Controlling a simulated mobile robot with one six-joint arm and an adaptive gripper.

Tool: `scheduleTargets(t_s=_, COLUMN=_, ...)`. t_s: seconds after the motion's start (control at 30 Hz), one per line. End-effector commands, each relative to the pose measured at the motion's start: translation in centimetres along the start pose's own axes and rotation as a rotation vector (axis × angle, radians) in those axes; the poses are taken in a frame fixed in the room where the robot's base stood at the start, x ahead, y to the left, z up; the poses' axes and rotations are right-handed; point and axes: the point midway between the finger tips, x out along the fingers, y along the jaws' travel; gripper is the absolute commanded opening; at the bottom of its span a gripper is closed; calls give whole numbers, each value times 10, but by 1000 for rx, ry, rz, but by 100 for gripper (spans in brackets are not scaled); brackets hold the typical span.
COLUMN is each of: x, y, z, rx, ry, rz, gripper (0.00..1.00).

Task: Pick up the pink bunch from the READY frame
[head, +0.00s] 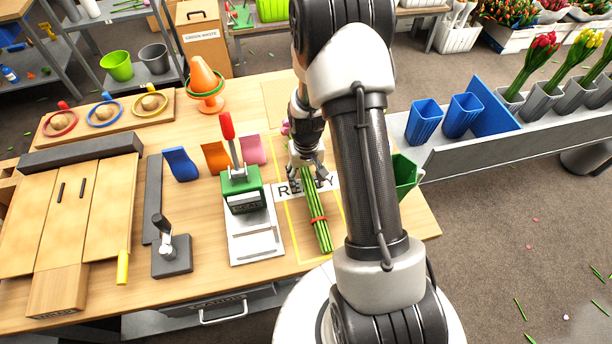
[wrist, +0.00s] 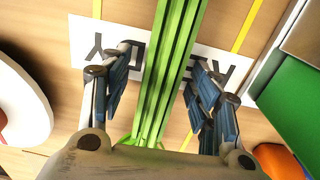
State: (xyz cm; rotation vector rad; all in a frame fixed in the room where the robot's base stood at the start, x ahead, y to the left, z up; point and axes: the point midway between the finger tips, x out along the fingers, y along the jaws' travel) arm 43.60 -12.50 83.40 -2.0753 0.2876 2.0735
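The pink bunch (head: 321,232) lies on the table in the yellow READY frame (head: 291,232), its green stems toward the front with a red band round them. A little pink of its heads (head: 285,127) shows beyond my gripper (head: 306,174); the rest is hidden behind the arm. In the wrist view the green stems (wrist: 172,70) run between the two fingers of my gripper (wrist: 163,72). The fingers are apart, one on each side of the stems. A gap shows on the left; the right finger is close, and I cannot tell if it touches. The white READY label (wrist: 90,40) lies beneath.
A green device with a red lever (head: 241,190) stands left of the frame. Blue, orange and pink holders (head: 180,164) stand behind it. A green container (head: 405,174) is right of my arm. Blue and grey buckets (head: 425,120) stand on the right-hand bench.

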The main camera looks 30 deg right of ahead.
Motion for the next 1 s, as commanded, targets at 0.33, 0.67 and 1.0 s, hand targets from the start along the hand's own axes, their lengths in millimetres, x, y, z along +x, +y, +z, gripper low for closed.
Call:
scheduleTargets(t_s=0.33, x=0, y=0, z=0, rx=0, ry=0, rz=0, gripper=34)
scheduleTargets(t_s=0.67, x=0, y=0, z=0, rx=0, ry=-1, rz=0, gripper=12)
scheduleTargets(t_s=1.0, x=0, y=0, z=0, rx=0, ry=0, rz=0, gripper=0)
